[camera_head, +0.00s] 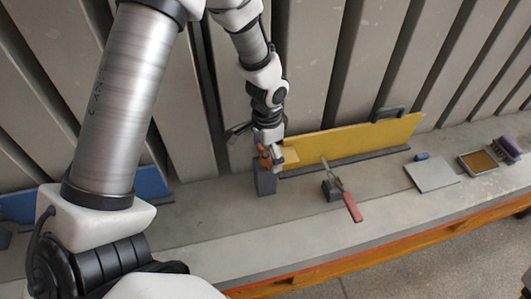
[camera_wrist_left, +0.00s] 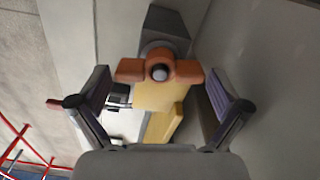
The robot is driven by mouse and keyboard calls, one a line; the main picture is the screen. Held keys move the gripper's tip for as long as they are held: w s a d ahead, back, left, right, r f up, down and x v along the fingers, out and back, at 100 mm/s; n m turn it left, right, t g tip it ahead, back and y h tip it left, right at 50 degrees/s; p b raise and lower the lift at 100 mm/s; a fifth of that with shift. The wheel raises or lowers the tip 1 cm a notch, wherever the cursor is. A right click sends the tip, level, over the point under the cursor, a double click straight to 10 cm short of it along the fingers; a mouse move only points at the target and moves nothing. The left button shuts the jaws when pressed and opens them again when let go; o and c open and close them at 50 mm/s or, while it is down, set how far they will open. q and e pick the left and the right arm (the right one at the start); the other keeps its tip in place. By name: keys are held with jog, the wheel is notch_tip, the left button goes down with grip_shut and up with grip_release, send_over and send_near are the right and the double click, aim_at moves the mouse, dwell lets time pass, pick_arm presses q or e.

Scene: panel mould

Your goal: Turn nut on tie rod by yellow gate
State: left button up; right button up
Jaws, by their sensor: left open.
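In the head view the nut (camera_head: 264,157) is small and partly covered, at the left end of the yellow gate (camera_head: 360,138). The gate also shows behind the nut in the left wrist view (camera_wrist_left: 163,125). My left gripper (camera_wrist_left: 158,82) is open, with one finger on each side of the nut and a visible gap to both. My right gripper is not in view.
A grey block (camera_head: 265,181) stands below the nut. On the concrete ledge to the right are a red-handled clamp (camera_head: 350,205), a grey plate (camera_head: 432,175), a tray (camera_head: 478,162) and a purple brush (camera_head: 508,149). A blue gate (camera_head: 150,183) is at left. Ribbed panels rise behind.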

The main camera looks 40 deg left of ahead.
pick_arm(q)
jog(key=c, duration=0.9)
jog(key=shift+c, duration=0.7)
jog(key=n+b, duration=0.1)
jog(key=n, duration=0.2)
jog(key=shift+f, duration=0.1)
jog(key=shift+n, duration=0.3)
jog(key=shift+a+n+b, duration=0.1)
jog(key=shift+n+b, duration=0.25)
jog(key=shift+n, duration=1.15)
jog(key=shift+s, duration=0.1)
jog(key=shift+f+n+b, duration=0.1)
jog(key=shift+n+b, duration=0.45)
jog(key=shift+n, duration=0.55)
jog(key=shift+a+n, duration=0.1)
jog(key=shift+n, duration=0.6)
jog(key=shift+n+b, duration=0.65)
jog(key=shift+n, duration=0.45)
jog(key=shift+s+n, duration=0.1)
jog(key=shift+n, duration=0.5)
